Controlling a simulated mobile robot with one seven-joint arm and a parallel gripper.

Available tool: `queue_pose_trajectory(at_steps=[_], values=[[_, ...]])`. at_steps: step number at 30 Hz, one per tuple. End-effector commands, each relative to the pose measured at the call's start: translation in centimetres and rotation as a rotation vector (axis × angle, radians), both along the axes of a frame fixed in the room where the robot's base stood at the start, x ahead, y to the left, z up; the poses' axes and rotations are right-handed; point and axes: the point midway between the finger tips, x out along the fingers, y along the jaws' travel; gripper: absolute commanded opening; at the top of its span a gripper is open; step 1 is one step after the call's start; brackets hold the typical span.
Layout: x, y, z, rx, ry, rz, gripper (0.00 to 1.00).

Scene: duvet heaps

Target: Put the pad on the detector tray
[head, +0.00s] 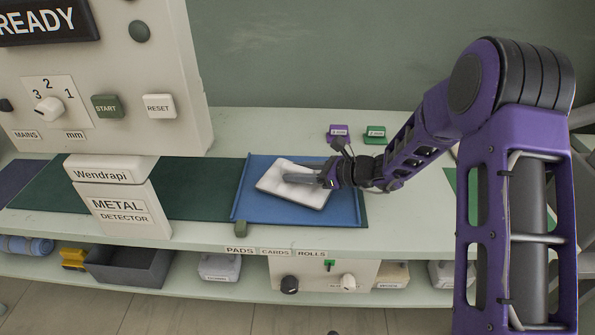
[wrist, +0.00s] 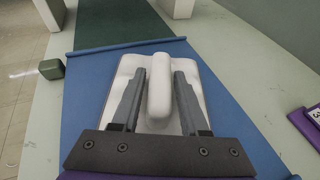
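The white pad (head: 298,190), a rounded slab with a raised ridge, lies on the blue detector tray (head: 262,207). It sits at an angle to the tray's edges. In the wrist view the pad (wrist: 125,72) lies under my gripper, with its ridge between the fingers. My gripper (head: 318,180) reaches in from the right. In the wrist view its two fingers (wrist: 160,75) stand apart on either side of the ridge, with a narrow gap showing on each side.
The metal detector (head: 125,200) stands to the left over a dark green belt (head: 195,190). Purple (head: 338,132) and green (head: 375,133) blocks lie behind my gripper. A small green block (head: 241,228) sits at the tray's front left corner. A lower shelf holds a grey bin (head: 130,268).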

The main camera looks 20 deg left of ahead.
Motion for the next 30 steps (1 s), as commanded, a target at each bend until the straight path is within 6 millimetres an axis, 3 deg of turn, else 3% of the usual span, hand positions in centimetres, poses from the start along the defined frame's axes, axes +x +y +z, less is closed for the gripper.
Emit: queue_pose_trajectory(at_steps=[2,13,30], values=[[0.0,0.0,0.0,0.000,0.000,0.000,0.60],[0.0,0.0,0.6,0.000,-0.001,0.001,0.60],[-1.5,-9.9,4.1,0.000,0.000,-0.002,0.60]])
